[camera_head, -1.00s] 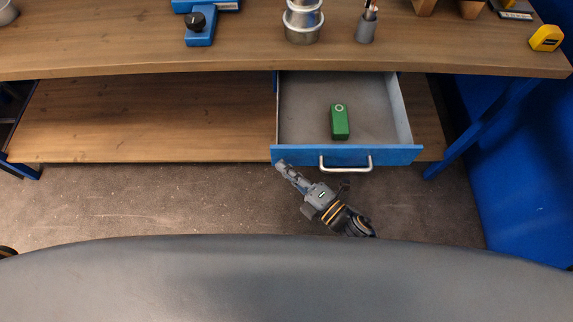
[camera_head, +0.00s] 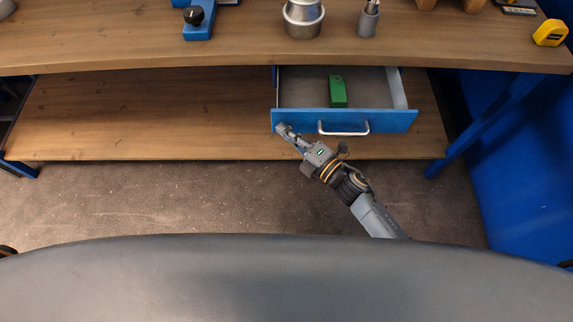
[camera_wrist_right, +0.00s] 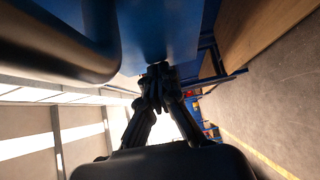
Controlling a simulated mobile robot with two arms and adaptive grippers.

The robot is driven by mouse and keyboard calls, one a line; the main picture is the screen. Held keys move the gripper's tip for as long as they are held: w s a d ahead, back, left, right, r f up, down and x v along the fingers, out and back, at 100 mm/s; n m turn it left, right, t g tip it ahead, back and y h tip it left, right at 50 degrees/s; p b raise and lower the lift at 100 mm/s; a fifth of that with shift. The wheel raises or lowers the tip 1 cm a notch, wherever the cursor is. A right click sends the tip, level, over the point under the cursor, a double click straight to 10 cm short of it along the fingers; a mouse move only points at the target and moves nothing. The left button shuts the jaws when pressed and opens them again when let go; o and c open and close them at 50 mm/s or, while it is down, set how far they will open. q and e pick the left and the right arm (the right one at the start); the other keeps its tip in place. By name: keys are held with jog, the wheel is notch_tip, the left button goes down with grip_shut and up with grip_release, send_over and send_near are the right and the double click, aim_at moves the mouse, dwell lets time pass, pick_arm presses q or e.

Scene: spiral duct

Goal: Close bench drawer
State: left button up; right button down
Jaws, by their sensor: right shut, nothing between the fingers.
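The bench drawer (camera_head: 395,121) has a blue front and a silver bar handle (camera_head: 343,130). It stands partly open under the bench top, and its grey inside shows. A green object (camera_head: 338,92) lies in the drawer. My right gripper (camera_head: 281,128) is shut and empty, with its fingertips at the left end of the drawer front, left of the handle. In the right wrist view the fingertips (camera_wrist_right: 158,70) meet at the blue front (camera_wrist_right: 165,25), seemingly touching it. The dark handle (camera_wrist_right: 80,45) looms close at upper left. My left gripper is not in view.
The wooden bench top (camera_head: 140,45) holds a blue tool (camera_head: 199,20), metal duct pieces (camera_head: 303,18), a pen cup (camera_head: 368,20) and a yellow tape measure (camera_head: 549,33). A lower wooden shelf (camera_head: 140,115) runs beneath. The floor (camera_head: 150,195) in front is clear.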

aim_at(287, 96)
jog(key=w+b, duration=0.2)
jog(key=w, duration=0.4)
jog(key=w+b, duration=0.3)
jog(key=w, duration=0.4)
jog(key=shift+w+a+f, duration=0.1)
jog(key=shift+a+f, duration=0.1)
jog(key=shift+w+r, duration=0.1)
jog(key=shift+w, duration=0.6)
jog(key=shift+w+r+b, duration=0.15)
jog(key=shift+r+b, duration=0.1)
jog(key=shift+b, duration=0.1)
jog(key=shift+w+d+r, duration=0.1)
